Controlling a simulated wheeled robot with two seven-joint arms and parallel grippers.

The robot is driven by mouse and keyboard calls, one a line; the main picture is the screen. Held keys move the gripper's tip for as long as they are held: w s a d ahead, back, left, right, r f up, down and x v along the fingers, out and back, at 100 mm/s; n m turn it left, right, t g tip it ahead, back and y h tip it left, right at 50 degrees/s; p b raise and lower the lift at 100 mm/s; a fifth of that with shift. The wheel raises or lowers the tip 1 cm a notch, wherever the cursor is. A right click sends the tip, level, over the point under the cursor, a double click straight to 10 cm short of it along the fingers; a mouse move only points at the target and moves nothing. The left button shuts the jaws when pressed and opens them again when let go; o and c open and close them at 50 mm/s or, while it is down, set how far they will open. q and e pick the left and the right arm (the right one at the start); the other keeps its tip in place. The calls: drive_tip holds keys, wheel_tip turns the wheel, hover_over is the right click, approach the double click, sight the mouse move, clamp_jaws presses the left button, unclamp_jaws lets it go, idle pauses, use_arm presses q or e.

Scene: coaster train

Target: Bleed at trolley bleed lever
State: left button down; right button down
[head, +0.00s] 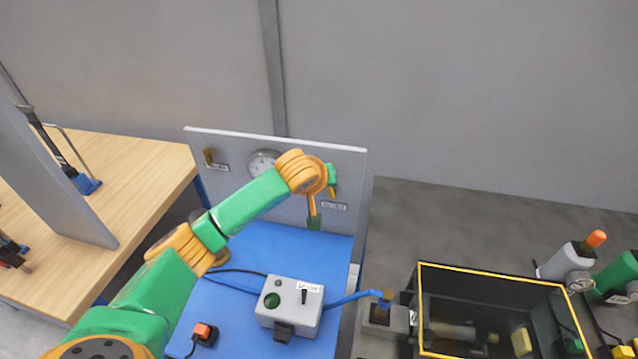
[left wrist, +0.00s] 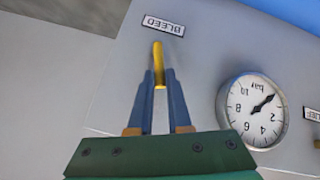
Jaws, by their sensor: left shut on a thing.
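The upright grey panel (head: 240,145) of the blue trolley carries a round pressure gauge (head: 263,163). In the left wrist view the yellow bleed lever (left wrist: 158,58) stands beside the BLEED label (left wrist: 164,25). My left gripper (left wrist: 159,78) is shut on the lever, with its two blue fingers on either side of it. In the head view my left gripper (head: 331,180) is at the panel's right part, mostly hidden by my wrist. The gauge (left wrist: 252,110) shows clearly in the left wrist view, but I cannot read its needle surely. My right gripper is not in view.
A second lever (head: 208,156) sits at the panel's left. A grey control box (head: 290,308) with a blue hose (head: 350,298) and an orange-topped switch (head: 204,335) lie on the blue top (head: 235,315). A yellow-rimmed dark bin (head: 490,273) stands right; a wooden bench (head: 135,165) stands left.

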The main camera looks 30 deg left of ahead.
use_arm(q)
drive_tip(key=shift+w+d+f+m+g+y, duration=0.1)
drive_tip(key=shift+d+m+g+y, duration=0.1)
drive_tip(key=shift+d+m+y, duration=0.3)
drive_tip(key=shift+w+d+m+g+y, duration=0.15)
drive_tip(key=shift+d+y, duration=0.3)
drive_tip(key=shift+y, duration=0.45)
drive_tip(key=shift+s, duration=0.1)
drive_tip(key=shift+f, duration=0.1)
drive_tip(key=c, duration=0.9)
unclamp_jaws()
drive_tip(key=shift+o, duration=0.2)
